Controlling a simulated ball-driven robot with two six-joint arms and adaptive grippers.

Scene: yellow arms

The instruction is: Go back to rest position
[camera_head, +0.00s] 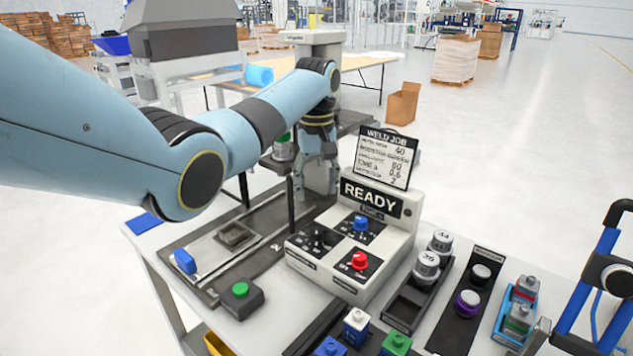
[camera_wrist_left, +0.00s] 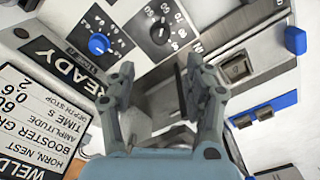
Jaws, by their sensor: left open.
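My left arm comes in from the left in the head view and reaches over the back of the workbench. My left gripper (camera_head: 318,182) points down behind the READY control box (camera_head: 345,238), beside the press column. In the left wrist view the two fingers of my left gripper (camera_wrist_left: 167,85) stand apart with nothing held between them. The control box with its READY sign (camera_wrist_left: 60,70) and blue knob (camera_wrist_left: 100,44) lies just left of the fingers in that view. My right gripper is not in view.
A weld job card (camera_head: 387,158) stands above the box. A green button (camera_head: 240,290) and blue block (camera_head: 185,261) are at the bench's left. Weights (camera_head: 427,265), a black strip (camera_head: 466,302) and a blue rack (camera_head: 517,318) fill the right. A blue tubular frame (camera_head: 575,300) stands at the right edge.

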